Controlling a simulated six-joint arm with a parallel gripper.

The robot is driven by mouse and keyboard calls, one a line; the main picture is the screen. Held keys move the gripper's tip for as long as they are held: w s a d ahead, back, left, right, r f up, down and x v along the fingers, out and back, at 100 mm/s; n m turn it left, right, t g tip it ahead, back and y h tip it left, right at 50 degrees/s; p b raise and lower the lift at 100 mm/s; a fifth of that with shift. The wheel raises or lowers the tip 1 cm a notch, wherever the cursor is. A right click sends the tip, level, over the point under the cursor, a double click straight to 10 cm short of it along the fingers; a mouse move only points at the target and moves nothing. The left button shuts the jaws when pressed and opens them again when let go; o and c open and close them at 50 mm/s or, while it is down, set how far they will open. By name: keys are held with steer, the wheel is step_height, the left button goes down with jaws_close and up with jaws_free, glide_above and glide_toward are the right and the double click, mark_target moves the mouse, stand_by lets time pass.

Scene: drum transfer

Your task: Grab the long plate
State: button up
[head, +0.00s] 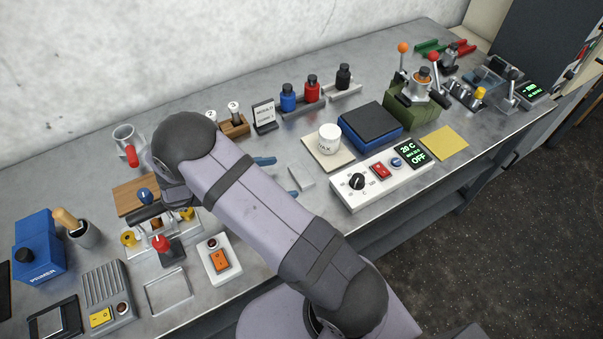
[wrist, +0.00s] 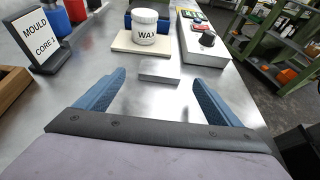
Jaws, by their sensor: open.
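The likely long plate is a thin grey oblong metal plate (head: 302,178) lying flat on the bench, left of the white control box. In the wrist view the plate (wrist: 159,78) lies crosswise just ahead of the gap between the fingertips. My gripper (head: 284,177) is open and empty, its two blue fingers pointing towards the plate. In the wrist view the gripper (wrist: 161,84) has one finger to each side of the gap, with bare metal between. No contact with the plate shows. My arm hides part of the bench in the head view.
A white WAX jar (head: 329,139) stands on a beige board (head: 313,152) beyond the plate. The white control box (head: 381,184) is close on the right. A MOULD CORE 1 sign (head: 264,116) stands to the left. Bare bench lies around the plate.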

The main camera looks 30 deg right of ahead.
mark_target(304, 173)
steer(key=shift+p+x, duration=0.95)
steer(key=shift+x, duration=1.5)
steer(key=shift+d+f, duration=0.25)
steer(key=shift+d, duration=0.45)
steer(key=c, duration=1.6)
steer(key=shift+r, duration=0.2)
step_height(304, 173, up, 10)
steer(key=b, duration=0.2)
